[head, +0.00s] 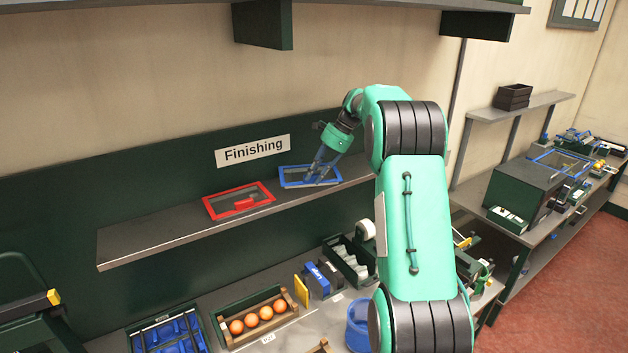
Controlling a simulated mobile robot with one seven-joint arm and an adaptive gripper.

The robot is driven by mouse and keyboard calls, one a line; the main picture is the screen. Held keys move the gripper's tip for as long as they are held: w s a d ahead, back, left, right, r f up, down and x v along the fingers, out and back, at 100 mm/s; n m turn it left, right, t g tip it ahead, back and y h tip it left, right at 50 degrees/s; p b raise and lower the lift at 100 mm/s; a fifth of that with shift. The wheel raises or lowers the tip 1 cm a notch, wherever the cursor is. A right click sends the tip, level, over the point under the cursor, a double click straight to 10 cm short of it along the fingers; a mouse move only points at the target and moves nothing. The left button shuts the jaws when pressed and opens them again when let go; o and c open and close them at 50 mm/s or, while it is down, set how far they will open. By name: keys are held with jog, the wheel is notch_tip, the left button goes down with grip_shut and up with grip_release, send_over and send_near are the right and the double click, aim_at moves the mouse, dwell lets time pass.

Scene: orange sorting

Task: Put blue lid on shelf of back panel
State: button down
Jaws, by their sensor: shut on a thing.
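The blue lid (293,183) is a flat rectangular frame with a clear middle. In the head view it is at the right part of the shelf (150,244) on the dark green back panel (60,215), below the "Finishing" sign. My gripper (318,178) reaches down at the lid's right side and is shut on it. The lid looks level and at shelf height. I cannot tell whether it rests on the shelf or hangs just above it. The gripper's fingertips are small and partly merge with the blue frame.
A red lid (213,208) lies on the shelf just left of the blue one. The shelf's left part is bare. Below are a tray of oranges (284,293), a blue crate (150,330) and a dark bottle box (345,262). A dark upper shelf (350,8) overhangs.

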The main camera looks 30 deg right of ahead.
aim_at(314, 181)
jog(key=shift+w+d, duration=0.3)
jog(key=shift+w, duration=0.45)
jog(key=shift+f, duration=0.15)
jog(key=shift+f+p, duration=0.55)
jog(key=shift+f, duration=1.1)
jog(key=shift+f, duration=0.1)
jog(key=c, duration=1.5)
grip_release()
jog(key=b+v, duration=0.1)
jog(key=v, duration=1.1)
